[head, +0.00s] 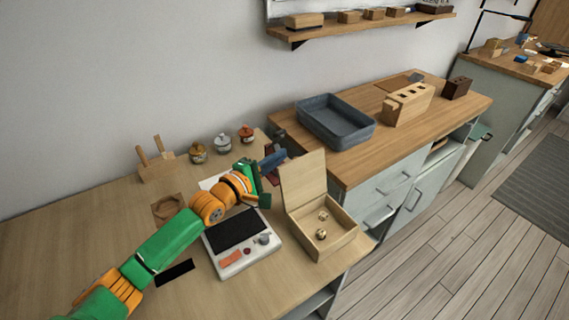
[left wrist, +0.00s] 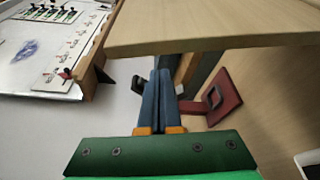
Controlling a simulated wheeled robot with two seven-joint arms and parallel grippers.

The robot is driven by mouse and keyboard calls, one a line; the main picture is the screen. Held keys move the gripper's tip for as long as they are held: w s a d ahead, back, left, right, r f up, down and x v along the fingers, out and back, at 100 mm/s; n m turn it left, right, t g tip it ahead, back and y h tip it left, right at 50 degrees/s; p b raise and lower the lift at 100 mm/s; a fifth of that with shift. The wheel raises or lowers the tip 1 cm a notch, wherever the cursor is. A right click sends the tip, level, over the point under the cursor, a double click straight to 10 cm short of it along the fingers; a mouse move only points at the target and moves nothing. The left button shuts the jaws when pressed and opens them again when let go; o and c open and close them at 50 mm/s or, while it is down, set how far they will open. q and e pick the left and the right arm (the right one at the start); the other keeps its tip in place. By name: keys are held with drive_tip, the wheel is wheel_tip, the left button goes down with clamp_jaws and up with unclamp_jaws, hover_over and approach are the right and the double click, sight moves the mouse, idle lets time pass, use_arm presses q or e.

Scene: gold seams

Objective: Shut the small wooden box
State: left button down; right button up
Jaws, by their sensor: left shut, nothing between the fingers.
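The small wooden box (head: 342,244) stands open near the front right of the left worktop. Its lid (head: 303,184) is raised, nearly upright, at the box's back left. Two small round pieces (head: 322,226) lie inside. My left gripper (head: 281,156) is shut and empty, to the left of and behind the raised lid, near its upper edge. In the left wrist view the shut blue-grey fingers (left wrist: 166,80) point away below a pale wooden panel (left wrist: 210,28), which looks like the lid. Whether they touch it, I cannot tell. My right gripper is not in view.
A white device (head: 242,262) with a black top sits left of the box, below my arm. Several small jars (head: 222,143) stand at the back. A dark red object (left wrist: 224,97) lies near my fingers. A grey tray (head: 336,121) stands on the cabinet behind.

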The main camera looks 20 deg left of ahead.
sight(301, 178)
use_arm(q)
drive_tip(key=s+d+p, duration=0.1)
drive_tip(key=s+d+r, duration=0.1)
drive_tip(key=shift+s+d+p, duration=0.2)
drive_tip(key=shift+d+p, duration=0.1)
drive_tip(key=shift+p, duration=0.05)
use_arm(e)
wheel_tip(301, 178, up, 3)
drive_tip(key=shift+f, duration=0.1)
